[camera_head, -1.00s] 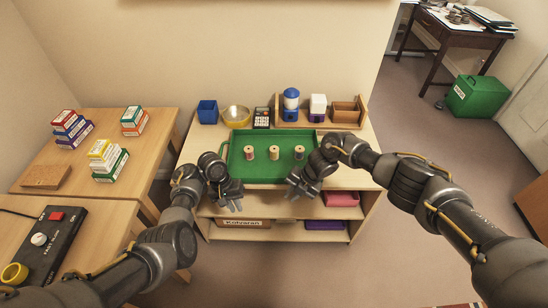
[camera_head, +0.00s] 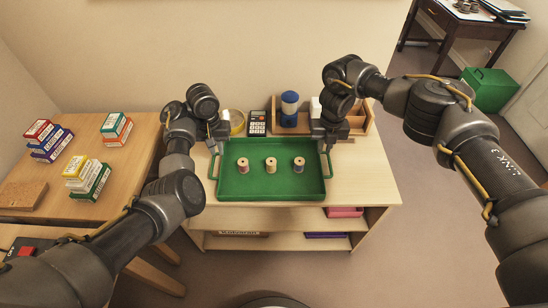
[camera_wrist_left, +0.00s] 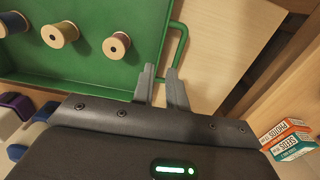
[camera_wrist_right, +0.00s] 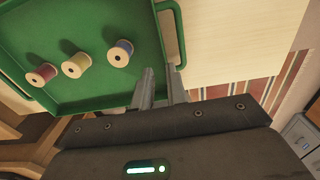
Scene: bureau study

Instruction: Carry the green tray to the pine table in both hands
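The green tray (camera_head: 240,188) lies flat on top of a low light-wood shelf unit and holds three thread spools (camera_head: 271,164). It has a looped handle at each end. My left gripper (camera_head: 216,146) is above the left handle (camera_head: 213,166). In the left wrist view its fingers (camera_wrist_left: 163,72) are apart, with the handle (camera_wrist_left: 183,42) just beyond the tips. My right gripper (camera_head: 327,146) is above the right handle (camera_head: 329,163). In the right wrist view its fingers (camera_wrist_right: 160,72) are apart and empty beside the handle (camera_wrist_right: 180,35). Light-wood tables (camera_head: 140,130) stand at the left; I cannot tell which is pine.
Small boxes (camera_head: 88,180) and a cork block (camera_head: 22,194) occupy the left table. Open floor (camera_head: 420,230) lies to the right.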

